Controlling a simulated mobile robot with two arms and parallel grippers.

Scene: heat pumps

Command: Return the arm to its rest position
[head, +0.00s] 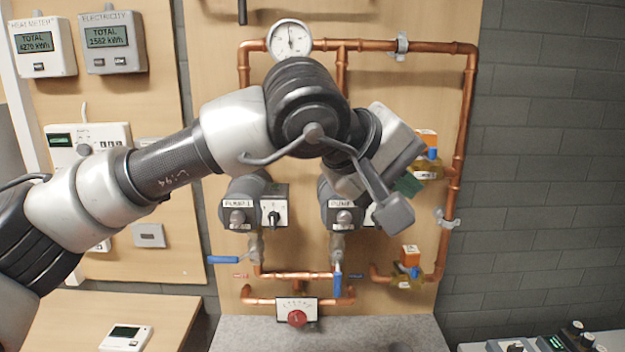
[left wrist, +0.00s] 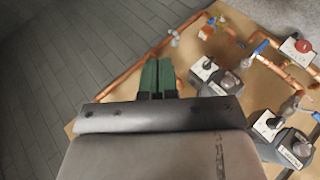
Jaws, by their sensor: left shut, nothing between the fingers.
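My left arm reaches in from the left of the head view, across the front of the pump board. My left gripper (head: 408,186) is in front of the board, right of the second pump's dial, and mostly hidden behind its own wrist parts. In the left wrist view its two dark green fingers (left wrist: 157,65) lie side by side, shut with nothing between them. My right gripper is not in view.
Two pumps, pump 1 (head: 238,207) and pump 2 (head: 343,215), sit on the board amid copper pipes (head: 467,110). A pressure gauge (head: 290,37) is above. Blue-handled valves (head: 223,260) stick out below. Meters (head: 110,40) hang at left. A bench (head: 400,335) lies below.

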